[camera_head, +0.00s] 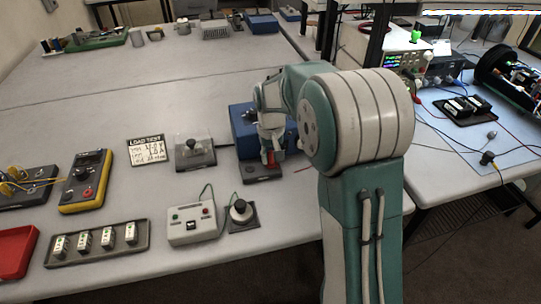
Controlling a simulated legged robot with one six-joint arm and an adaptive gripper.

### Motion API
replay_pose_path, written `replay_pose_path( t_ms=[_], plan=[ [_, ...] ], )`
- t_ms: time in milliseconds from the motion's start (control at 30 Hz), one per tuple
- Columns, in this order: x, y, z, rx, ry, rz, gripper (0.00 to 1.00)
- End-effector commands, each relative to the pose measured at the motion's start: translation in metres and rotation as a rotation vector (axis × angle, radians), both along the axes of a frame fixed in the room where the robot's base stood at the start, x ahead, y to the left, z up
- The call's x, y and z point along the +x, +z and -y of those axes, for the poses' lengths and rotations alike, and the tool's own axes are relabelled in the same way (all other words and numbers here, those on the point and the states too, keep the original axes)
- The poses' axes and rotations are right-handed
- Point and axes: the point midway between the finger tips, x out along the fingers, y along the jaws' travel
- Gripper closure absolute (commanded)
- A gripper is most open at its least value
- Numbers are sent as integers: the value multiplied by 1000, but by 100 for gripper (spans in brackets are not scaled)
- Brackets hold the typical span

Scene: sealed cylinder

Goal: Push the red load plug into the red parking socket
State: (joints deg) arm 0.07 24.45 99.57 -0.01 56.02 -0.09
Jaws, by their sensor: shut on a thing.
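The red load plug (270,158) shows as a small red piece at the tip of my gripper (270,150). My gripper points down and is shut on the plug. Just below is a dark, low block (262,175) on the table, with a dark round feature on its left part. The plug is above or at this block; I cannot tell whether it touches or is inserted. I cannot make out a red parking socket apart from the plug; the gripper and plug hide part of the block.
A blue box (242,130) stands right behind my gripper. A grey control box (192,222), a knob unit (240,213) and a clear-topped fixture (195,154) stand nearby. A yellow multimeter (86,180) lies at left.

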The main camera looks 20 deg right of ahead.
Motion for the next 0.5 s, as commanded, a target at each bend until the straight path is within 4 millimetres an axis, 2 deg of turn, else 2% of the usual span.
replay_pose_path(
  t_ms=[367,400,467,500],
  plan=[
    [0,-7,0,0,0,-1,100],
    [0,-7,0,0,0,-1,59],
    [0,-7,0,0,0,-1,32],
    [0,-7,0,0,0,-1,28]
  ],
)
